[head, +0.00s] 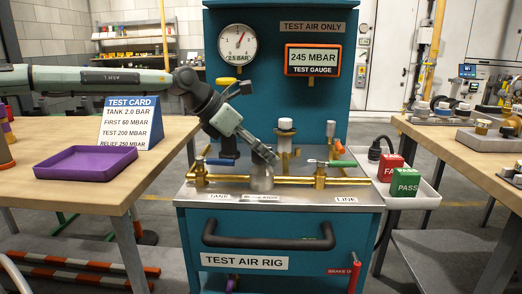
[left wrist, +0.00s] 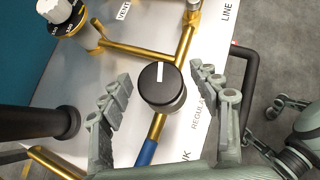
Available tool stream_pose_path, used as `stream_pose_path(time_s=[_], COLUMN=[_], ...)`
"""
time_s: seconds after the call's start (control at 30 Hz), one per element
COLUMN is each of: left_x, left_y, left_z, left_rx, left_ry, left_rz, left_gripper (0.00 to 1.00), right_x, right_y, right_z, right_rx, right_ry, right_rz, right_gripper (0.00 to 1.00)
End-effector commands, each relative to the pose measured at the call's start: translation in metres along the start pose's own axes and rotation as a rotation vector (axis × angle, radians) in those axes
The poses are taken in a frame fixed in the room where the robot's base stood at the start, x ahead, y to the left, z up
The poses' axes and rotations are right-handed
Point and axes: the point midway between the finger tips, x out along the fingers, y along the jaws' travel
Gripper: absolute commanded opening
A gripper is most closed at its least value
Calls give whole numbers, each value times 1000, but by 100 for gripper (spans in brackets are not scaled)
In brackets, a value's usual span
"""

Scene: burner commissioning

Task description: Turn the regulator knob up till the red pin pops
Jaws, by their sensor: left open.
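The regulator knob (left wrist: 162,87) is black and round, with a white line pointing to the top of the left wrist view. My left gripper (left wrist: 170,112) is open, one finger on each side of the knob, with gaps showing. In the head view my left gripper (head: 264,154) comes down over the regulator (head: 261,179) and hides its knob. The test gauge (head: 312,61) reads 245 MBAR. A white-capped fitting (head: 286,125) stands behind the regulator; its marked cap (left wrist: 56,10) also shows in the left wrist view. I cannot make out a raised red pin.
Brass pipes (head: 321,181) and a blue-handled valve (head: 222,161) flank the regulator. A green-handled valve (head: 338,163) is at the right. Red and green blocks (head: 405,183) sit in a white side tray.

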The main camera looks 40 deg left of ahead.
Motion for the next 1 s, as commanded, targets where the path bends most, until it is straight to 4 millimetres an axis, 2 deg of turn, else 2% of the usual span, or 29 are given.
stream_pose_path(time_s=[0.17,0.57,0.77,1.0], left_x=[0,0,0,2], left_y=[0,0,1,1], left_z=[0,0,0,-2], left_rx=[0,0,30,136], left_ry=[0,0,4,5], left_rz=[0,0,-34,-138], left_gripper=[63,13,12,12], right_x=[0,-1,-2,5], right_y=[0,0,0,0], right_z=[0,0,-1,3], right_rx=[0,0,0,0], right_ry=[0,1,4,-10], right_rz=[0,0,0,1], right_gripper=[40,40,40,40])
